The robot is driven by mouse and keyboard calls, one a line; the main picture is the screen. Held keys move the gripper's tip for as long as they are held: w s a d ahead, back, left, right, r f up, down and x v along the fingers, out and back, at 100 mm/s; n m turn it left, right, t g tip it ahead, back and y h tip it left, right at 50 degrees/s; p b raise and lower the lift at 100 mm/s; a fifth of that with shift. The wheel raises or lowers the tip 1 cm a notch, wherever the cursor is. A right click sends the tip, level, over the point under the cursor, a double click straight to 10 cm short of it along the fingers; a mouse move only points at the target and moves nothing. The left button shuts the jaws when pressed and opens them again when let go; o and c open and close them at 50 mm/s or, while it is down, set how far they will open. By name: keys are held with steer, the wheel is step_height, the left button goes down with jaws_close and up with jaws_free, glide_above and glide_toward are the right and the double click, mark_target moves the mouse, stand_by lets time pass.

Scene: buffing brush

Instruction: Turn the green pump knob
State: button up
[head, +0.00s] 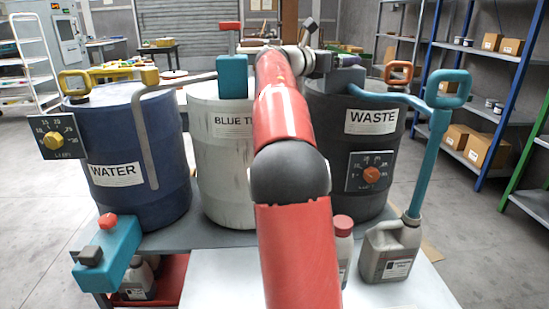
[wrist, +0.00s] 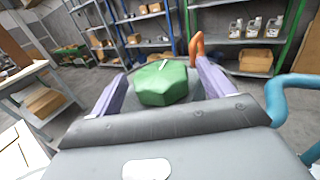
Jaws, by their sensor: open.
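The green knob (wrist: 161,83) is a faceted, many-sided knob with a small pale mark on top. It shows in the wrist view, just beyond the gripper body. My gripper (wrist: 160,72) is open, with one pale purple finger to the left of the knob and the other to its right. I cannot tell whether either finger touches it. In the head view my arm ends above the dark barrel labelled WASTE (head: 372,121), and the green knob is hidden there.
An orange handle (wrist: 197,46) stands just beyond the right finger. A teal pipe (wrist: 281,98) runs along the right, with its jug (head: 390,250) below. A blue WATER barrel (head: 125,195) and a white barrel (head: 222,155) stand to the left. Shelves line the back.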

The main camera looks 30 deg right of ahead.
steer(key=n+t+b, duration=0.1)
steer(key=t+b, duration=0.1)
steer(key=n+t+b, duration=0.1)
steer(key=t+b, duration=0.1)
steer(key=n+t+y+b, duration=0.1)
steer(key=n+t+b, duration=0.1)
steer(key=b, duration=0.1)
steer(key=shift+s+d+f, duration=0.1)
steer(key=shift+s+f, duration=0.15)
steer(key=shift+s, duration=0.15)
steer(key=shift+r+n+t, duration=0.1)
steer(key=shift+n+t, duration=0.2)
steer(key=shift+t, duration=0.2)
steer(key=s+a+f+m+y+p, duration=0.2)
steer(key=s+a+f+m+y, duration=0.1)
steer(key=a, duration=0.6)
steer(key=s+a+f+m+y+p, duration=0.2)
steer(key=s+a+f+m+y, duration=0.1)
steer(key=a, duration=0.7)
steer(key=s+a+f+m+y+p, duration=0.2)
steer(key=s+a+f+m+y, duration=0.2)
steer(key=a+f+m, duration=0.2)
steer(key=shift+s+a+f+m+t, duration=0.35)
steer(key=shift+a+f, duration=1)
steer(key=shift+a, duration=0.45)
